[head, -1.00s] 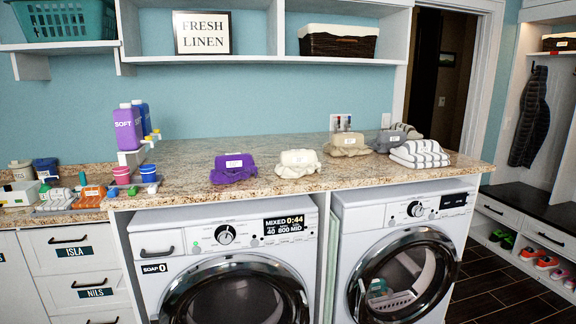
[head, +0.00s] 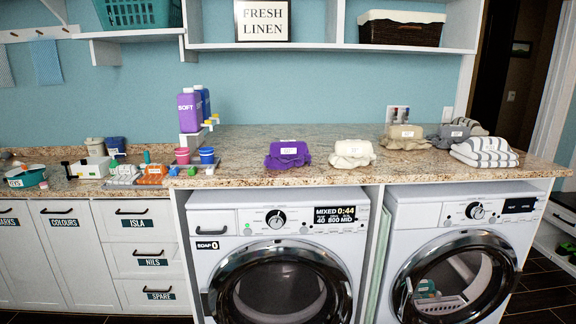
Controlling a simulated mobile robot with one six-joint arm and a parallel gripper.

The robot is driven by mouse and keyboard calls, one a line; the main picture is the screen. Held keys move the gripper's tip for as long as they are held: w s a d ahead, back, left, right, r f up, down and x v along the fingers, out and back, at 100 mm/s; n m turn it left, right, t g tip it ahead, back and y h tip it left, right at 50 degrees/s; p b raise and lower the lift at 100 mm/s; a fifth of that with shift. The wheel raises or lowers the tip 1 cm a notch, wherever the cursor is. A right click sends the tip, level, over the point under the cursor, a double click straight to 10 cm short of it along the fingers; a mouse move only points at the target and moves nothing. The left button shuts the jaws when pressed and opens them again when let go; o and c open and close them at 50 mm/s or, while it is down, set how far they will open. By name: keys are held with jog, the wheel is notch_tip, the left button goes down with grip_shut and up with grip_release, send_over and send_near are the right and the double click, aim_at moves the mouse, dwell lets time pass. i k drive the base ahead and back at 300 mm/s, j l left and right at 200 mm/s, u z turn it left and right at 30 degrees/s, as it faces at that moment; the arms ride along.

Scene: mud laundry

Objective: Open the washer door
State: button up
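The washer (head: 200,270) is the white front-loader at lower centre in the head view, with a soap drawer, a dial and a display (head: 335,214) reading "MIXED 0:44". Its round door (head: 280,290) has a chrome rim and dark glass, and looks shut. A handle (head: 206,303) shows at the door's left edge. The bottom of the door is cut off by the frame. My gripper is not in view.
A second front-loader (head: 395,240) stands to the right, with a pale item behind its round door. A granite counter (head: 235,180) above holds folded cloths (head: 287,155) and bottles (head: 189,112). White drawers (head: 135,225) stand left.

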aim_at(217, 300)
jog(key=i+j+z, duration=0.15)
jog(key=i+z, duration=0.15)
jog(key=i, duration=0.2)
jog(key=i+j+z, duration=0.3)
jog(key=i, duration=0.15)
